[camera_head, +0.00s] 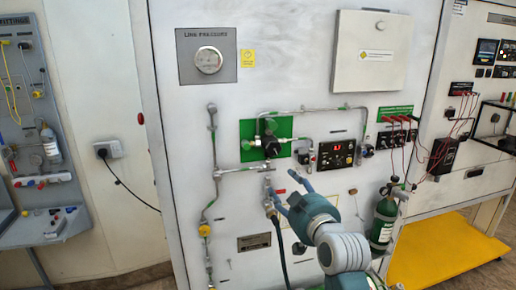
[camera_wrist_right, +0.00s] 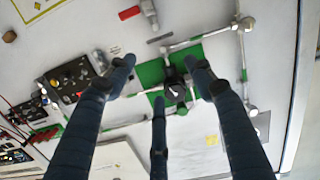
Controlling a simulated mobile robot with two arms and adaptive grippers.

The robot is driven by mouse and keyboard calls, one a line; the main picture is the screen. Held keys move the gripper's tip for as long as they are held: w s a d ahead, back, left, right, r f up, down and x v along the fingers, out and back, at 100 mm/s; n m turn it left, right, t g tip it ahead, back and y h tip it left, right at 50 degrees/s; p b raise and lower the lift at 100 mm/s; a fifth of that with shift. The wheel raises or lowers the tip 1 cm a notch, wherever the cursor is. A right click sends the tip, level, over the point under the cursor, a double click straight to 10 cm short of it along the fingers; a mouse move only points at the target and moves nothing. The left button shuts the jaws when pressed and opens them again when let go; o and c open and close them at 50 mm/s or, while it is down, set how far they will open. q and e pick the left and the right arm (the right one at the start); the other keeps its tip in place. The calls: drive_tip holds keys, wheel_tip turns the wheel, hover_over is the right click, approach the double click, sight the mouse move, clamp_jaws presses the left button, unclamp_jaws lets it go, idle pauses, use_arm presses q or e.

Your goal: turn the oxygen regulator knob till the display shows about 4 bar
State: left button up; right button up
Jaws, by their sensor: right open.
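The black oxygen regulator knob (camera_head: 271,145) sits on a green plate (camera_head: 247,128) on the white panel. The black display box (camera_head: 336,154) with small red digits is to its right; the digits are too small to read. My right gripper (camera_head: 284,190) is open in front of the panel, below the knob in the head view. In the right wrist view the open fingers (camera_wrist_right: 161,68) spread around the line to the knob (camera_wrist_right: 176,92), which shows between them, with no contact visible. My left gripper is not in view.
Metal pipes (camera_head: 213,150) and valves surround the green plate. A dark hose (camera_head: 281,245) hangs below it. A green cylinder (camera_head: 383,220) stands right of my arm. A line pressure gauge (camera_head: 208,60) is above. Red cables (camera_head: 400,140) hang at the right.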

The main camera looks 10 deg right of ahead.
drive_tip(key=t, duration=0.1)
approach(275, 150)
drive_tip(key=s, duration=0.2)
drive_tip(key=w+p, duration=0.2)
drive_tip(key=w, duration=0.2)
drive_tip(key=w+p, duration=0.1)
drive_tip(key=w, duration=0.4)
drive_tip(key=shift+w+a+r+p, duration=0.15)
drive_tip(key=shift+w+p, duration=0.05)
drive_tip(key=shift+p, duration=0.15)
drive_tip(key=shift+w, duration=0.6)
drive_tip(key=c, duration=1.2)
